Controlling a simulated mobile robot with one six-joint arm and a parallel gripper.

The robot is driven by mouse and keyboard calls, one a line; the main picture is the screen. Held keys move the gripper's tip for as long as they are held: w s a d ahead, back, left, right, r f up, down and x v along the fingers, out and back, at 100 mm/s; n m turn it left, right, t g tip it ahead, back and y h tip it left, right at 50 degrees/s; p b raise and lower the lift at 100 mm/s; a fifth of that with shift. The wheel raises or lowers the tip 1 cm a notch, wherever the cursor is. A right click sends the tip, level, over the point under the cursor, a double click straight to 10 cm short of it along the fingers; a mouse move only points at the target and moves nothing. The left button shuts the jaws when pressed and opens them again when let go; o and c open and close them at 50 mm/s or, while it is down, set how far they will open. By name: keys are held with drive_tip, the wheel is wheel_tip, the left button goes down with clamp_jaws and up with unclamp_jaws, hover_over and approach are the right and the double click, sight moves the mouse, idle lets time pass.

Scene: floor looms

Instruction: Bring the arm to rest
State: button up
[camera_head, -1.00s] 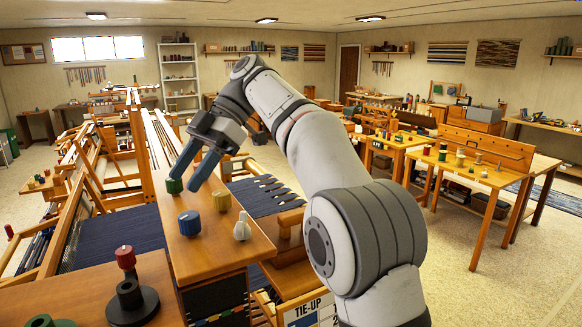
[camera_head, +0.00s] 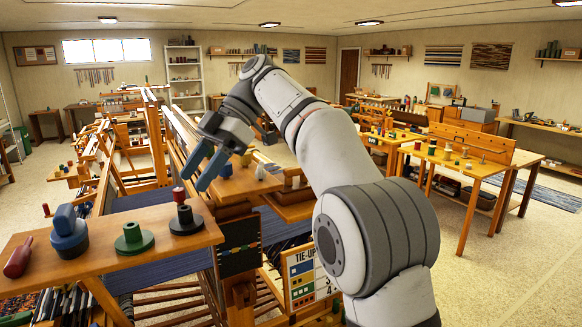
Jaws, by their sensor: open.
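My gripper (camera_head: 205,166) is in the head view, left of the middle, at the end of my raised arm. Its two blue fingers are spread apart and point down and to the left. Nothing shows between them. It hangs in front of a wooden shelf (camera_head: 235,187) on the loom. A yellow spool (camera_head: 246,158) and a pale peg-like piece (camera_head: 261,172) stand on that shelf, just right of the fingers. Part of the shelf is hidden behind the gripper.
A nearer wooden board (camera_head: 95,262) holds a blue piece (camera_head: 68,232), a green spool holder (camera_head: 133,238), a black spool holder (camera_head: 186,219) and a dark red piece (camera_head: 18,257). A tie-up chart (camera_head: 301,277) stands below. Tables with spools (camera_head: 455,165) are at right, with open floor (camera_head: 520,255) in front.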

drive_tip(key=s+d+f+m+t+h+b, duration=0.1)
drive_tip(key=s+d+f+m+t, duration=0.15)
drive_tip(key=d+f+m, duration=0.35)
drive_tip(key=s+d+f+m+t+h, duration=0.1)
drive_tip(key=d+f+m+t, duration=0.25)
drive_tip(key=d+m, duration=0.5)
drive_tip(key=s+d+f+m+t+h+b, duration=0.1)
drive_tip(key=s+d+f+m+h, duration=0.1)
drive_tip(key=s+d+f+m, duration=0.3)
drive_tip(key=s+d+f+m+t+h, duration=0.2)
drive_tip(key=s+d+f+m, duration=0.4)
drive_tip(key=d+f, duration=0.5)
wheel_tip(320, 180, down, 3)
drive_tip(key=s, duration=0.2)
drive_tip(key=shift+s+d+f+h+b, duration=0.2)
drive_tip(key=shift+s+d+h+b, duration=0.1)
drive_tip(key=shift+d+b, duration=0.1)
